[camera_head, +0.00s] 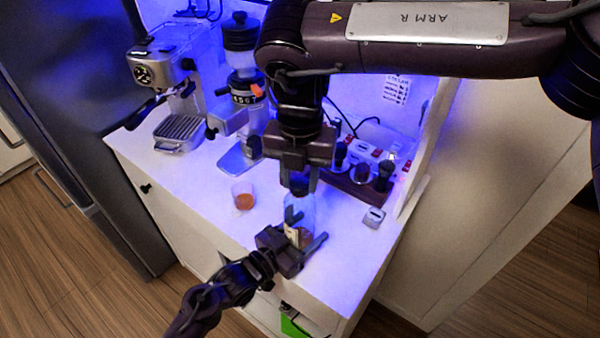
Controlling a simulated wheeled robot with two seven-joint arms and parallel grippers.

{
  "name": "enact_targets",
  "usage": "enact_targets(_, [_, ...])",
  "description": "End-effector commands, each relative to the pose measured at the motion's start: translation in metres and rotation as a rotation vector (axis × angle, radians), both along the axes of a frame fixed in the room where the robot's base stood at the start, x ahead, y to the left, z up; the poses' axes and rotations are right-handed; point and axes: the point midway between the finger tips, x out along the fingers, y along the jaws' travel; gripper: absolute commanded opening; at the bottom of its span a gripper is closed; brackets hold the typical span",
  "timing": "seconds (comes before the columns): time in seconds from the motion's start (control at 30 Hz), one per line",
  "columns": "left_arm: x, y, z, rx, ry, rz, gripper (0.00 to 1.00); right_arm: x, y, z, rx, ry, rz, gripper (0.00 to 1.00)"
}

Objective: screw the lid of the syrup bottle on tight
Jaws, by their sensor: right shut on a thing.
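The syrup bottle (302,207) is clear, with a pale label and brown contents low down. It stands upright near the counter's front edge. Its dark lid (299,182) is at the top, between the fingers of my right gripper (299,184), which comes down from above and is shut on it. Whether the lid sits fully down on the neck is hidden by the fingers. My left gripper (306,230) reaches in from the front, with its fingers at either side of the bottle's lower part. I cannot tell whether they touch it.
A cup with orange-brown contents (243,196) stands left of the bottle. A grinder (243,75) and espresso machine (165,75) stand behind at left. A dark rack with tools (358,187) and a small grey box (374,218) are at right. The counter's front left is clear.

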Motion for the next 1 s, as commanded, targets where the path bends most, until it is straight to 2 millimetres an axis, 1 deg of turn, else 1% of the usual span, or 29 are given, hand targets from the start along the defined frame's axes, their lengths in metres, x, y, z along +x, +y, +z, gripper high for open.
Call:
enact_targets(0.07, [-0.0001, -0.0001, -0.0001, 0.0, 0.0, 0.0, 0.0, -0.0002, 0.0009, -0.0003, 0.003, 0.001, -0.052, 0.12])
enact_targets(0.17, [-0.0001, -0.0001, -0.0002, 0.0, 0.0, 0.0, 0.0, -0.0002, 0.0007, -0.0009, 0.004, 0.004, -0.218, 0.12])
enact_targets(0.3, [-0.0001, -0.0001, -0.0001, 0.0, 0.0, 0.0, 0.0, -0.0004, 0.0, -0.0008, 0.002, 0.003, -0.542, 0.12])
enact_targets(1.0, [-0.0003, -0.0003, -0.0003, 0.001, 0.001, -0.001, 0.0, -0.0013, 0.0002, -0.002, 0.001, 0.001, -2.078, 0.12])
